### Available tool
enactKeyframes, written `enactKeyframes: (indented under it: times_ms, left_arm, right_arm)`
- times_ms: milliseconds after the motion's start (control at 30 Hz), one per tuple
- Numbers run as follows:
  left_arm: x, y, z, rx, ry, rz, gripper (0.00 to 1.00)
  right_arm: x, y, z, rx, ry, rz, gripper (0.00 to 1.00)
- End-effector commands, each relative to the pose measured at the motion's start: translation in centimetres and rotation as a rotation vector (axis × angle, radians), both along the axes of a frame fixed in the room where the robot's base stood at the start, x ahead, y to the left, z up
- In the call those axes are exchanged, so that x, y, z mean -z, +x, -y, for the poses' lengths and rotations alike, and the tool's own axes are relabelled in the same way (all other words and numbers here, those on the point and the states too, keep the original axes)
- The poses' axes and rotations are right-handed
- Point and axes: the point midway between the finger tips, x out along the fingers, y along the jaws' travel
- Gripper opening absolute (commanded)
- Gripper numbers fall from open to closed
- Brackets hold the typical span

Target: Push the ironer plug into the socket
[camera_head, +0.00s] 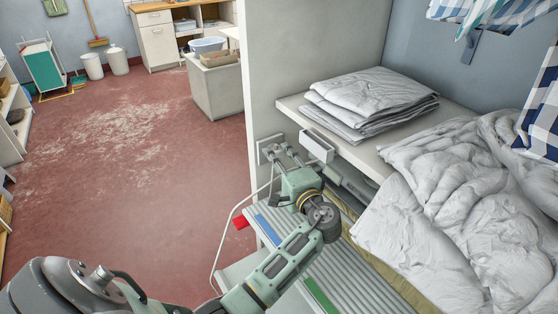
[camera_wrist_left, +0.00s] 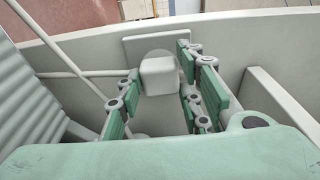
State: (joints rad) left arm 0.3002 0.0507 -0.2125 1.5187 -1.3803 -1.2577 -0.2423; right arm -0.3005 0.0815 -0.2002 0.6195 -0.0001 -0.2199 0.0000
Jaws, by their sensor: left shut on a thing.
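My left gripper (camera_head: 280,150) is at the end wall of the ironer, in front of a pale square socket plate (camera_head: 264,157). In the left wrist view the gripper (camera_wrist_left: 160,80) has its green-padded fingers on either side of a light grey block, the plug (camera_wrist_left: 158,76), and is shut on it. The socket plate (camera_wrist_left: 135,48) is right behind the plug. I cannot tell whether a gap is left between them. A pale cable (camera_wrist_left: 80,73) runs left from the plug. In the head view the gripper hides the plug. My right gripper is not in view.
A white cable (camera_head: 228,232) hangs left of the ribbed panel (camera_head: 345,275). A shelf (camera_head: 293,104) with folded grey linen (camera_head: 370,95) is just right of the gripper. Crumpled white sheets (camera_head: 450,200) lie farther right. The red floor (camera_head: 130,180) at left is open.

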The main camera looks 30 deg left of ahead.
Motion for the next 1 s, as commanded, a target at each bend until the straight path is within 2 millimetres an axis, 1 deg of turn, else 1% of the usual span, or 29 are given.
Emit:
enactKeyframes:
  times_ms: [567, 600, 833, 1000]
  left_arm:
    - [-0.02, 0.42, -1.00, 0.000, 0.001, 0.001, 0.07]
    - [-0.03, 0.42, -0.98, 0.000, 0.001, 0.001, 0.36]
    - [-0.01, 0.40, -0.96, 0.000, 0.000, 0.000, 0.56]
    - [0.00, 0.39, -0.95, 0.000, 0.000, 0.000, 0.56]
  right_arm:
    - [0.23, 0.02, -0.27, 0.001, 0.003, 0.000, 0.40]
    - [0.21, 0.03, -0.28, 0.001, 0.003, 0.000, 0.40]
    - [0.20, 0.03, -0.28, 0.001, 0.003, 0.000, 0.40]
    - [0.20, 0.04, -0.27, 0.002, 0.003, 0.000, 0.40]
